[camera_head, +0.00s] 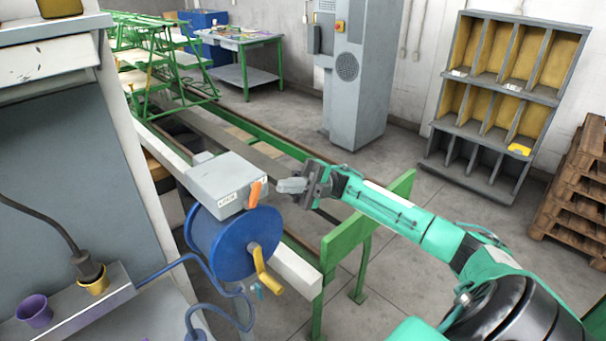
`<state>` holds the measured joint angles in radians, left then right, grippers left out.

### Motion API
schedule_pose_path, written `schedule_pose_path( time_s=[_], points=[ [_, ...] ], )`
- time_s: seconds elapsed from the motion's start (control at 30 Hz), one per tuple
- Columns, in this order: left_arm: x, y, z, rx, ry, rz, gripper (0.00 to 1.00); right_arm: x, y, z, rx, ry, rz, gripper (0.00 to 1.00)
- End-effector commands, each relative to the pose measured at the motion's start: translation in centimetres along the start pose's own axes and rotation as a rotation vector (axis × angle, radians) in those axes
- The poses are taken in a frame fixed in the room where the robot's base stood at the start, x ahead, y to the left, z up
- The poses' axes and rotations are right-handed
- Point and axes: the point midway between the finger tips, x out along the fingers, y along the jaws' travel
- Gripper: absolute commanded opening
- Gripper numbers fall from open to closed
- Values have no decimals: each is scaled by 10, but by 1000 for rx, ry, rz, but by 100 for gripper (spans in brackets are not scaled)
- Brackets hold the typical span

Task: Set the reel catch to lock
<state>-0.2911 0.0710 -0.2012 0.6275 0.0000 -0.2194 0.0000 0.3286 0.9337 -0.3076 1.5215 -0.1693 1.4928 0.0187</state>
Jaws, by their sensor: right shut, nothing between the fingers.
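A blue reel (212,246) with a yellow crank handle (266,273) hangs below a grey box (221,182) in the head view. An orange lever (254,194) stands upright, slightly tilted, on the box's front face; it looks like the reel catch. Small labels sit on the box beside the lever, too small to read for certain. My right gripper (289,186) is shut and empty. Its fingertips point left at the lever, with a small gap appearing between them. My left gripper is not in view.
A green frame end (367,222) stands below my right arm. A grey cabinet (361,80), a shelf rack (505,95) and pallets (577,190) stand behind. Open floor lies between.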

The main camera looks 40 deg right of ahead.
Motion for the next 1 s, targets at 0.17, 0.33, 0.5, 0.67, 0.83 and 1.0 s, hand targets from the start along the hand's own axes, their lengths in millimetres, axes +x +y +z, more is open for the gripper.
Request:
schedule_pose_path(
  time_s=[0.17,0.33,0.5,0.67,0.83,1.0],
  points=[
    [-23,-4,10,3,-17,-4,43,30,4,0,1,2,0,0],
    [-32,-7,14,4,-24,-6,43,44,2,0,0,2,1,0],
    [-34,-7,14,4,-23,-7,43,50,1,0,0,1,1,0],
    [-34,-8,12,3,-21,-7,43,50,0,0,0,0,0,0],
    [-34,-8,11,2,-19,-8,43,50,0,0,0,0,0,0],
    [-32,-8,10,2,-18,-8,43,50,0,0,-2,1,-19,0]
  ],
)
